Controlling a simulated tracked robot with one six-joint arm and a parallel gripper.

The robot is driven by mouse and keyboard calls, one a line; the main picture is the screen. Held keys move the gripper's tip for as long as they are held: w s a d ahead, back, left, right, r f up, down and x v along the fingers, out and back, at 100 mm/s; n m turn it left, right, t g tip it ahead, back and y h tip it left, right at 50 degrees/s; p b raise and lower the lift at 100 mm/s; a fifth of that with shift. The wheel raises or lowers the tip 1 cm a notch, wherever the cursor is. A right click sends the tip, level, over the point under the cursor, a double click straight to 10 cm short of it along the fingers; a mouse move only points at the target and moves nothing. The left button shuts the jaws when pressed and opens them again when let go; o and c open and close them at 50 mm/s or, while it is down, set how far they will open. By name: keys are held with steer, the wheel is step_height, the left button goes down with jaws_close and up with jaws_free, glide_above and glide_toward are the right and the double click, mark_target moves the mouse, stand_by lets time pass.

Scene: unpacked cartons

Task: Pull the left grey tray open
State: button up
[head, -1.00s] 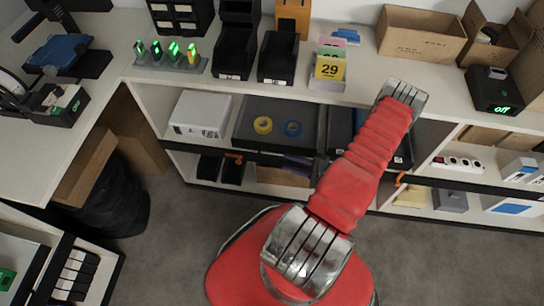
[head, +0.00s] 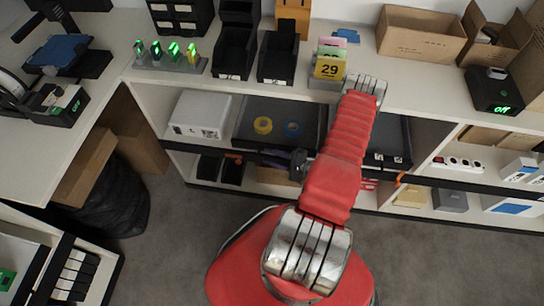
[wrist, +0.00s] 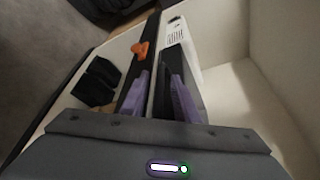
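The left grey tray (head: 273,108) is a dark, shallow tray on the upper shelf under the counter, seen in the head view. A yellow tape roll (head: 263,125) and a blue tape roll (head: 293,129) lie in it. My gripper (head: 298,164) is at the shelf front, near the tray's front right, partly hidden by my red arm. In the wrist view, the two purple fingers of my gripper (wrist: 160,88) stand apart with a dark narrow edge between them. I cannot tell if they touch it.
A white box (head: 200,115) stands left of the tray; it also shows in the wrist view (wrist: 180,45). A second dark tray (head: 394,138) lies right of my arm. A black rail with an orange clip (wrist: 140,49) runs along the shelf front. Grey floor lies clear in front.

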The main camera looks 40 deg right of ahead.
steer(key=shift+c, duration=0.5)
jaws_close()
steer(key=shift+d, duration=0.1)
